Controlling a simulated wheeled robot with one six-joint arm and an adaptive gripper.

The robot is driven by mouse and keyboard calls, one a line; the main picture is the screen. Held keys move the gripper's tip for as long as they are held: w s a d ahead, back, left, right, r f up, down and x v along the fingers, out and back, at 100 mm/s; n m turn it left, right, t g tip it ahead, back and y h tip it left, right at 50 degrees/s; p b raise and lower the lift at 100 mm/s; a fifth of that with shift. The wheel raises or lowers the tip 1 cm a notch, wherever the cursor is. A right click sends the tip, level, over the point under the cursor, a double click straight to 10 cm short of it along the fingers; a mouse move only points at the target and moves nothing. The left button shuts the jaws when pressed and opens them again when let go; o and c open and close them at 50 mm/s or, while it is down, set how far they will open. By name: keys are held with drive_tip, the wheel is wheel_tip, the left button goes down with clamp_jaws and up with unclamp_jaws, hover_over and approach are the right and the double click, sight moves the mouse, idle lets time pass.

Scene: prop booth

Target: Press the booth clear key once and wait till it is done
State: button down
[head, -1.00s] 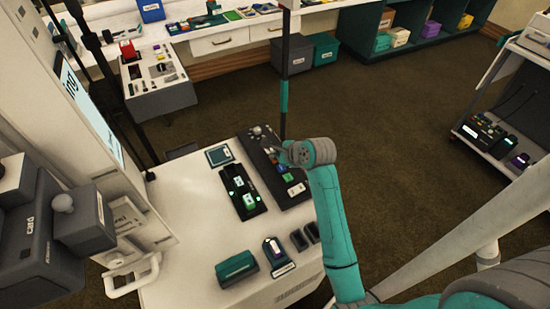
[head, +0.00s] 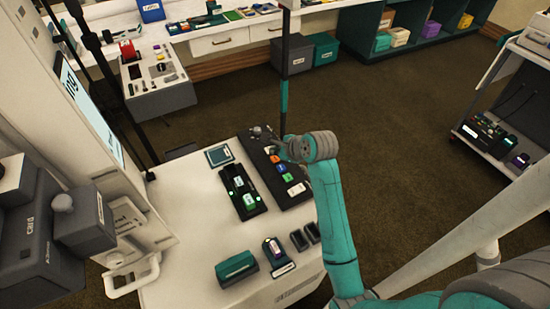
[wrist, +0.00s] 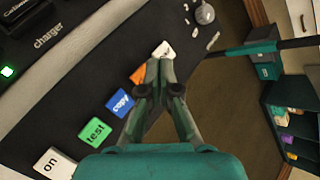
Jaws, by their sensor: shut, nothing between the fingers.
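A dark sloped key panel (head: 295,201) lies on the white cabinet. In the wrist view its keys run in a row: a white "on" key (wrist: 54,163), a green "test" key (wrist: 95,132), a blue "copy" key (wrist: 121,104), an orange key (wrist: 138,75) and a far white key (wrist: 163,49). The fingers partly cover the orange and far white keys. I cannot read a "clear" label on either. My gripper (wrist: 159,66) is shut and empty, its tips over the near edge of the far white key. I cannot tell whether they touch it.
A charger (head: 243,190) with lit green lights sits left of the panel. A grey knob (wrist: 205,14) stands beyond the keys. A dark and teal pole (head: 285,95) rises behind the panel. A teal box (head: 237,268) and other small devices stand nearer on the cabinet.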

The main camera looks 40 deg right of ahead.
sight(276, 160)
drive_tip(key=shift+r, duration=2.2)
